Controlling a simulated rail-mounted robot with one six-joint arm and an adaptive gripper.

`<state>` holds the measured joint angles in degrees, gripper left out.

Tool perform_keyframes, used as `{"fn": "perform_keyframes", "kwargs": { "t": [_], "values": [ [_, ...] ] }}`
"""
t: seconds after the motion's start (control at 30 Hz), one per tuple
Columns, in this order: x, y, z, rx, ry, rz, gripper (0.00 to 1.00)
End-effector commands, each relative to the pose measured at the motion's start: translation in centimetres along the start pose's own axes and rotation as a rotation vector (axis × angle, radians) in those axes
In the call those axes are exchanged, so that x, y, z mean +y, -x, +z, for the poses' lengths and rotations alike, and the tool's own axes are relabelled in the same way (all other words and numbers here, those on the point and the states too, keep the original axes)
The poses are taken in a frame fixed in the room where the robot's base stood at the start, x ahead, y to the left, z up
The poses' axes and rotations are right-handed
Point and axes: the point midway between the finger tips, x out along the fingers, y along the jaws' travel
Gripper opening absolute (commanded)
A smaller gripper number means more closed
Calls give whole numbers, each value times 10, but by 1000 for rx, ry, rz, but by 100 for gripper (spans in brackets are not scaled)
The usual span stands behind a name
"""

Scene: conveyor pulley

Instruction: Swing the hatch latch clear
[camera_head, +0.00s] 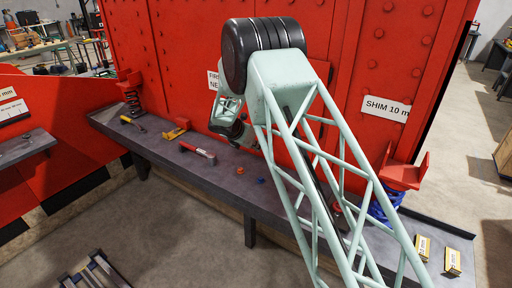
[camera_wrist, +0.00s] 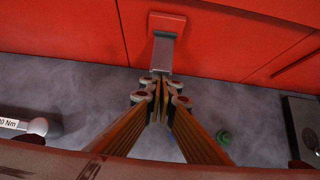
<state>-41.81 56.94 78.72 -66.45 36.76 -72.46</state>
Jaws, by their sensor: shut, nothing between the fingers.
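In the wrist view, a grey metal latch (camera_wrist: 158,55) hangs from a red block (camera_wrist: 167,22) on the red hatch panel (camera_wrist: 215,40). My gripper (camera_wrist: 159,92) is shut and empty, with its fingertips just below the latch's lower end in the picture. I cannot tell whether they touch the latch. In the head view my arm reaches over the bench towards the red wall, and the arm hides the fingertips and the latch.
A grey bench (camera_head: 228,172) runs along the red wall (camera_head: 180,70). A torque wrench (camera_head: 198,152) and a yellow tool (camera_head: 175,132) lie on it. A red bracket (camera_head: 404,174) on a blue spring and yellow boxes (camera_head: 453,262) stand at right. A green piece (camera_wrist: 223,137) lies near my fingers.

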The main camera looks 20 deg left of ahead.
Motion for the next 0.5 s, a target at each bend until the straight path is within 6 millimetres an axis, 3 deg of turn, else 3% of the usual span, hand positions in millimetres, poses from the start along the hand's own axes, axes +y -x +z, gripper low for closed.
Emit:
{"fn": "perform_keyframes", "kwargs": {
  "t": [0.13, 0.5],
  "values": [
    [0, -10, 1, -4, -2, 1, 0],
    [0, -9, 5, -7, -4, 2, 0]
  ]
}}
